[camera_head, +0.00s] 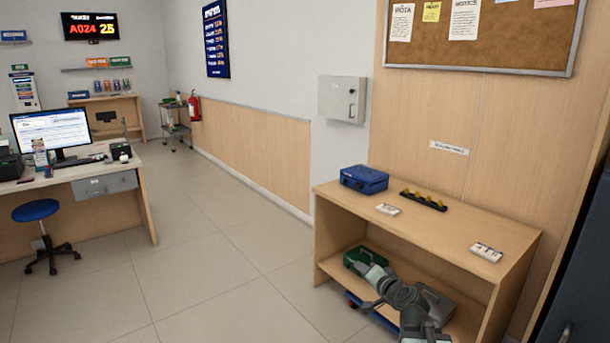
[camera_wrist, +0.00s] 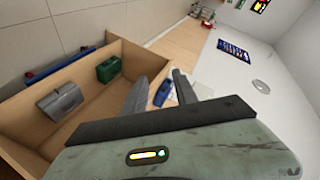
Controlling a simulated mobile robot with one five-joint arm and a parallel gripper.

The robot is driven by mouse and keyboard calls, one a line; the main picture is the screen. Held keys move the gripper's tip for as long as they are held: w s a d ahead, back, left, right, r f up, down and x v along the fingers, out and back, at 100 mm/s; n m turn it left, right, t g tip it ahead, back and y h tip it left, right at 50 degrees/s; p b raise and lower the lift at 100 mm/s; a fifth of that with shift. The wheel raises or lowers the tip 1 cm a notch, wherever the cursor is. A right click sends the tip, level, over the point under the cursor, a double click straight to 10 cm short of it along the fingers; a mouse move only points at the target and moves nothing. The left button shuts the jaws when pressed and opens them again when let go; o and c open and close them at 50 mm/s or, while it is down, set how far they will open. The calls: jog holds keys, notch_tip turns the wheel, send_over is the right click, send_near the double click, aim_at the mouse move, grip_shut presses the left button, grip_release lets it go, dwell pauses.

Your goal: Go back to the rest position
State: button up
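My gripper (camera_wrist: 158,78) shows in the wrist view with its two fingers apart and nothing between them. In the head view my arm reaches up from the bottom edge, in front of the wooden shelf unit (camera_head: 430,225). The exact fingertips are hard to make out there. The arm partly hides the lower shelf.
A blue cash box (camera_head: 364,179), a black tray with yellow pieces (camera_head: 423,200) and two banknote bundles (camera_head: 388,209) (camera_head: 487,252) lie on top. A green box (camera_head: 362,257) and a grey box (camera_wrist: 59,102) sit below. Open floor (camera_head: 215,260) lies left.

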jog(key=s+a+f+n+g, duration=0.7)
jog(key=s+a+f+g, duration=0.15)
jog(key=a+f, duration=0.25)
jog(key=s+d+f+n+g+h, duration=0.1)
jog(key=s+d+f+g+h, duration=0.3)
jog(key=s+d, duration=0.45)
jog(key=s+a+r+g+p, duration=0.1)
jog(key=s+r+p, duration=0.3)
jog(key=r+p, duration=0.7)
jog(key=shift+p, duration=0.5)
